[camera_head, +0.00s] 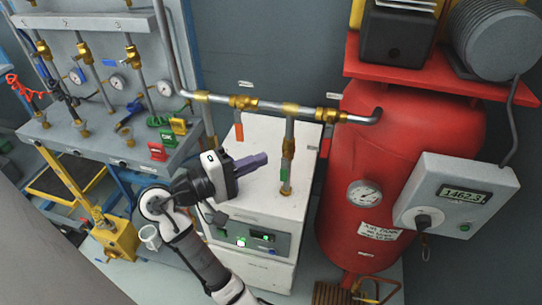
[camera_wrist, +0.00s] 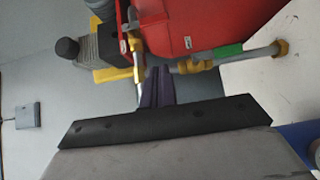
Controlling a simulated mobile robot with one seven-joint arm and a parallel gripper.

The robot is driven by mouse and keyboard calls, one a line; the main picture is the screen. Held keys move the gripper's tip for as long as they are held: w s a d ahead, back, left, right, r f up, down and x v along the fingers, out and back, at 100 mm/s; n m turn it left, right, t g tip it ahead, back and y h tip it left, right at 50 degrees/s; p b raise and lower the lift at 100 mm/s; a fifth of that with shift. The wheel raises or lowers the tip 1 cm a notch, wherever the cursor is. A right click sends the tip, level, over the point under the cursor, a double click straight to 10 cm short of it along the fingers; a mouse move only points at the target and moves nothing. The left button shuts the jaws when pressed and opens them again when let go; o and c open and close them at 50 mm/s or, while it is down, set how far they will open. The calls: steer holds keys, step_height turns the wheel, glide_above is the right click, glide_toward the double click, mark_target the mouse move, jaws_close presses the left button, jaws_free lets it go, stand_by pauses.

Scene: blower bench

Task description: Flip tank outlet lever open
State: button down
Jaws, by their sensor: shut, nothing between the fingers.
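The red tank (camera_head: 385,150) stands at the right, with a grey pipe (camera_head: 362,118) leaving its upper left side. A brass valve (camera_head: 331,115) sits on that pipe beside the tank, and a red lever (camera_head: 325,146) hangs down from it, apart from my gripper. My gripper (camera_head: 264,159) is shut and empty above the white cabinet, left of the vertical pipe and below the horizontal pipe. Its purple fingers (camera_wrist: 155,88) also show in the wrist view, near a brass fitting (camera_wrist: 190,66) in the picture. I cannot tell the tank lever's position in the wrist view.
A vertical pipe (camera_head: 288,130) with a green lever (camera_head: 284,173) rises from the white cabinet (camera_head: 262,205). A grey display box (camera_head: 456,204) stands before the tank. A gauge panel (camera_head: 100,60) is at left.

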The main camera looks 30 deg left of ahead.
mark_target(325, 148)
steer(key=w+d+p, duration=0.2)
steer(key=w+d, duration=0.6)
steer(key=shift+w, duration=0.2)
steer(key=shift+w, duration=0.1)
steer(key=shift+d+f, duration=0.1)
steer(key=shift+f, duration=0.05)
steer(key=shift+n, duration=0.3)
